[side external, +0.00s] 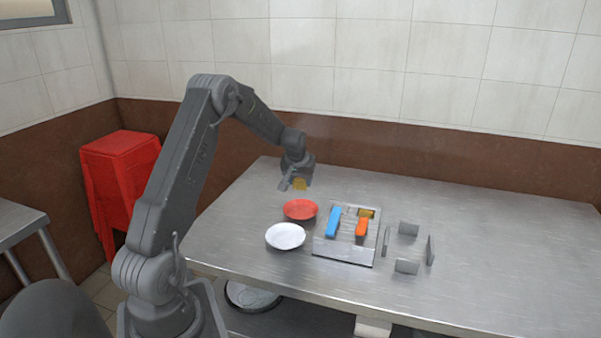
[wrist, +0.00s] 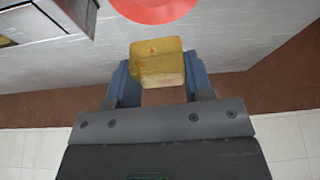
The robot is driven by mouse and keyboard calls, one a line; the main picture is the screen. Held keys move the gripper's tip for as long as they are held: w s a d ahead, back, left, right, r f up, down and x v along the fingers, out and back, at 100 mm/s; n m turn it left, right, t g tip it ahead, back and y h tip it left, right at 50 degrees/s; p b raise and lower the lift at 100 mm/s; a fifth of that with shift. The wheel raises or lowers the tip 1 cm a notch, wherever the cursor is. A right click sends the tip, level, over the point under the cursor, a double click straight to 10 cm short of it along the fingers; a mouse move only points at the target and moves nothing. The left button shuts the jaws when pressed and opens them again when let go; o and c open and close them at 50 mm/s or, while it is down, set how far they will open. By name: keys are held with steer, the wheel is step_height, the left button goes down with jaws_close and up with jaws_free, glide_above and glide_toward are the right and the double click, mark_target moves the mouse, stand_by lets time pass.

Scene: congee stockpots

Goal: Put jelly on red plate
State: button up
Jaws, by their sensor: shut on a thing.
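The jelly (wrist: 158,62) is a small yellow translucent block. My gripper (wrist: 158,78) is shut on it, with one finger on each side. In the side external view my gripper (side external: 298,182) holds the jelly (side external: 300,185) above the table, behind the red plate. The red plate (side external: 300,209) looks empty and sits on the metal table. In the wrist view the red plate (wrist: 153,8) is partly cut off at the top edge, apart from the jelly.
A white plate (side external: 285,236) sits in front of the red plate. A metal tray (side external: 345,251) to the right holds blue, orange and yellow items. Several upright metal plates (side external: 408,229) stand right of it. The table's right side (side external: 510,240) is clear.

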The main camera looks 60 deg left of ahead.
mark_target(302, 211)
steer(key=shift+f, duration=4.55)
steer(key=shift+f, duration=0.45)
steer(key=o, duration=1)
steer(key=c, duration=0.3)
steer(key=shift+r, duration=0.1)
steer(key=shift+v, duration=2.45)
